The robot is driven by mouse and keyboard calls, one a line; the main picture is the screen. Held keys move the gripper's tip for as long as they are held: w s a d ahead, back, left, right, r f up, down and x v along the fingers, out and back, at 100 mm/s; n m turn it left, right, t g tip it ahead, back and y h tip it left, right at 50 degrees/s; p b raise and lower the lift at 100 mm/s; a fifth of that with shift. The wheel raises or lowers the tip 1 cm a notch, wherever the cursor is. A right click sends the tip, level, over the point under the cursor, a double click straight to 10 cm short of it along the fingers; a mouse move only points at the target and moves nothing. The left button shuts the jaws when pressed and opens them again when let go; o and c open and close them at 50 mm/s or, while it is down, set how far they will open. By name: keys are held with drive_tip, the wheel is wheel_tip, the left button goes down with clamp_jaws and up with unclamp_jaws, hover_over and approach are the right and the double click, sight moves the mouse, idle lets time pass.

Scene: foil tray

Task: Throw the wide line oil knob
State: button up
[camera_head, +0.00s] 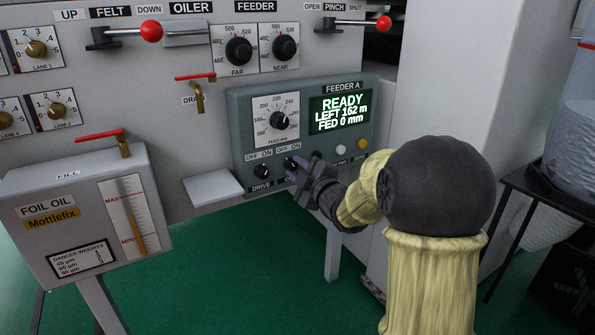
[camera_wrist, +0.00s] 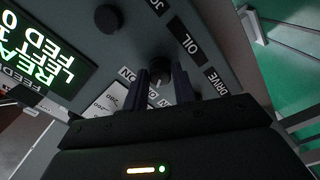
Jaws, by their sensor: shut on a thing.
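The oil knob (camera_wrist: 158,71), a small black rotary switch beside the label OIL, shows in the wrist view between the two dark fingers of my gripper (camera_wrist: 164,80). The fingers are shut on it, one on each side. I cannot tell which way the knob points.
The drive knob (camera_head: 262,170) is just left of my gripper. Above are a dial (camera_head: 279,120), a lit display (camera_head: 341,114) reading READY, and white and amber buttons (camera_head: 362,143). A grey shelf (camera_head: 213,187) and the foil oil box (camera_head: 85,215) stand to the left.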

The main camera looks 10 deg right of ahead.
drive_tip(key=shift+a+f, duration=0.1)
drive_tip(key=o, duration=1)
drive_tip(key=p+v, duration=0.2)
drive_tip(key=v, duration=1.5)
drive_tip(key=shift+s, duration=0.2)
